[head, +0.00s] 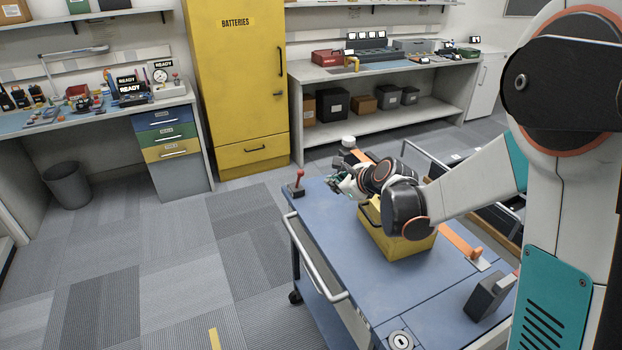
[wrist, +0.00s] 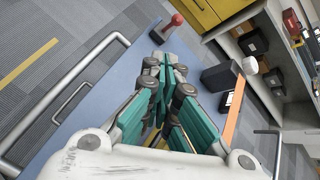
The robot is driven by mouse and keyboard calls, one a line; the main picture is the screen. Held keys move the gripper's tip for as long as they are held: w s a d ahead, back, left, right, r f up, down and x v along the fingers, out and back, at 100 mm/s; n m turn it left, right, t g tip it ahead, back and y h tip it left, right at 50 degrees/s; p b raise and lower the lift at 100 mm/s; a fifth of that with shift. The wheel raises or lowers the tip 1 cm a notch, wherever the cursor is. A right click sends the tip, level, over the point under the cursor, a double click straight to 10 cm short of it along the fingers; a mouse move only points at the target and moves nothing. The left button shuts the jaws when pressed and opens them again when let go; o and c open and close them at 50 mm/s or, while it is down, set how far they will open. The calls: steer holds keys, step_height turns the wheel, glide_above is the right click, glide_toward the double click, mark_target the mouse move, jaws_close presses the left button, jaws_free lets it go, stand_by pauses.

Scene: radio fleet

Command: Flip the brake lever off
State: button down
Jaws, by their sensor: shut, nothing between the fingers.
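The brake lever (head: 299,178) has a red knob and stands on a small dark base at the far left corner of the blue cart top (head: 312,208). In the head view it stands roughly upright. In the wrist view the lever (wrist: 176,20) shows beyond the fingertips, with its base at the cart's edge. My gripper (head: 337,174) is a short way to the right of the lever in the head view, apart from it. In the wrist view my gripper (wrist: 166,68) is shut, with nothing between its fingertips.
A yellow box (head: 408,243) sits on the cart beneath my arm. An orange strap (head: 458,241) runs along the cart top. A cart handle rail (head: 316,262) runs along the left side. A yellow battery cabinet (head: 236,85) stands behind.

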steer(key=w+f+m, duration=0.4)
steer(key=f, duration=0.2)
steer(key=shift+w+m+t, duration=0.25)
steer(key=shift+m+t, duration=0.05)
steer(key=shift+m, duration=0.1)
steer(key=shift+a+f+b, duration=0.15)
steer(key=shift+b, duration=0.15)
steer(key=b, duration=0.4)
glide_toward(299, 179)
steer(key=shift+w+f, duration=1)
steer(key=shift+f, duration=0.25)
steer(key=shift+a, duration=0.25)
